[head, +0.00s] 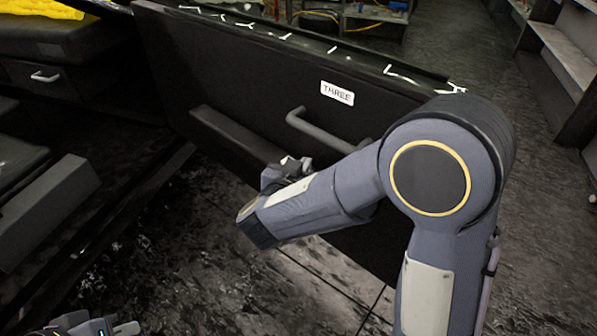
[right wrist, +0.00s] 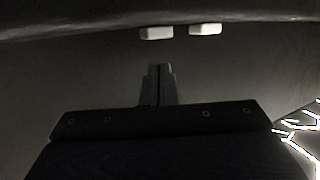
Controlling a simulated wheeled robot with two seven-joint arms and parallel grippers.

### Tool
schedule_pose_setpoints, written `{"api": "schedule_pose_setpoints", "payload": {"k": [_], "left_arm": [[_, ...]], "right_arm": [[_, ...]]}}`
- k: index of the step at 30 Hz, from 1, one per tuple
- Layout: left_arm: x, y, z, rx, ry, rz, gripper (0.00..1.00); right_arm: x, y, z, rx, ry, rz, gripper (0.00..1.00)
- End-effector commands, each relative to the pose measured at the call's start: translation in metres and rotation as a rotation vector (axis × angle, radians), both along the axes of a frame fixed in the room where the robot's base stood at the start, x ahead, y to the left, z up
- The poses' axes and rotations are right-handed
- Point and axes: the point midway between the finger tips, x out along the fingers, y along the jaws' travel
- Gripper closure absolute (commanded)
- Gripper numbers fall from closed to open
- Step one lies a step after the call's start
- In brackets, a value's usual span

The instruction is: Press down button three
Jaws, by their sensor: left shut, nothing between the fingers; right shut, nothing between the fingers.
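A dark door-like panel (head: 240,75) carries a white label reading "THREE" (head: 337,93). In the right wrist view, two small white blocks (right wrist: 156,33) (right wrist: 205,29), possibly buttons, sit side by side beyond the fingertips of my right gripper (right wrist: 159,68). That gripper is shut and empty, its fingers apart from the blocks in the picture; I cannot tell the depth. In the head view my right gripper (head: 287,170) is partly hidden by my wrist, near the panel's armrest. Neither block can be made out there. My left gripper (head: 125,328) is at the bottom left edge, shut and empty.
A grey handle (head: 325,132) and a dark armrest ledge (head: 235,135) stick out from the panel. White strokes mark its top edge. Dark seats (head: 45,215) stand at the left. Shelving (head: 570,60) is at the right. The floor beside the panel is open.

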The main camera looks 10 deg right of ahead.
Motion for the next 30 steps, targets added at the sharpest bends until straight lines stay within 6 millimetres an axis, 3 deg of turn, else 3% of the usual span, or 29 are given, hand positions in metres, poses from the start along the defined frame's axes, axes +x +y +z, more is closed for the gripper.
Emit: {"api": "schedule_pose_setpoints", "payload": {"k": [4,17,24,30], "left_arm": [[0.000,0.000,-0.010,0.000,0.000,0.000,1.00],[0.000,0.000,-0.010,0.000,0.000,0.000,1.00],[0.000,0.000,-0.010,0.000,0.000,0.000,1.00],[0.000,0.000,-0.010,0.000,0.000,0.000,1.00]], "right_arm": [[0.000,0.000,-0.017,0.000,0.000,-0.001,1.00],[0.000,0.000,-0.020,0.001,0.000,-0.001,1.00],[-0.001,0.000,-0.042,-0.001,0.004,0.000,1.00],[-0.002,0.000,-0.045,0.002,0.011,-0.001,1.00]]}}
